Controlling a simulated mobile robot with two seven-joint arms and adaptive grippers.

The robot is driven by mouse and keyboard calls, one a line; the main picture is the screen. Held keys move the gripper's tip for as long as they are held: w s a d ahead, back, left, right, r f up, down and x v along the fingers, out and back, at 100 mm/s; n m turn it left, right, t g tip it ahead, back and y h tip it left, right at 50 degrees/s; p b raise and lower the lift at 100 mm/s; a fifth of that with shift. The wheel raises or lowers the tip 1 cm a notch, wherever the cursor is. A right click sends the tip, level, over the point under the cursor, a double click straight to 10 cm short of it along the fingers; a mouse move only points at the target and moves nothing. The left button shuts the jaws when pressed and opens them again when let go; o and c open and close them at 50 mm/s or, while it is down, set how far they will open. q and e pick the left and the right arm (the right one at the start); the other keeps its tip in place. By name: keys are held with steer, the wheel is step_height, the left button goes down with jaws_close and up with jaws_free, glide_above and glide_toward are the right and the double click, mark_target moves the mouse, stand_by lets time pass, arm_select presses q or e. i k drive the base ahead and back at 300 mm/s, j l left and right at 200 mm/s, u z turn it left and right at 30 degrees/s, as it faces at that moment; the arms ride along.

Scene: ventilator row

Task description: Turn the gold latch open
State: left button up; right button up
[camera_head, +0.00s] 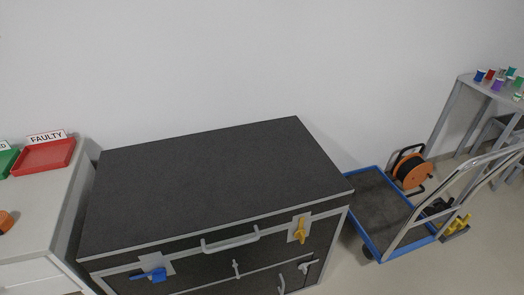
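The gold latch (300,230) is on the front face of a dark grey chest (220,180), near its upper right corner. It sits on a light plate, and its handle looks roughly upright. A blue latch (153,274) is on the same front face at the left, with its handle lying roughly level. A pale bar handle (230,242) runs between the two latches, and the lid is down. Neither of my grippers shows in the head view.
A white counter (50,215) with a red tray (44,157) marked FAULTY stands at the left. A blue-edged trolley (375,205) stands close to the chest's right side, with an orange cable reel (409,170) behind it. Floor is clear at the lower right.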

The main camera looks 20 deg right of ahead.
mark_target(300, 233)
steer(key=z, duration=0.95)
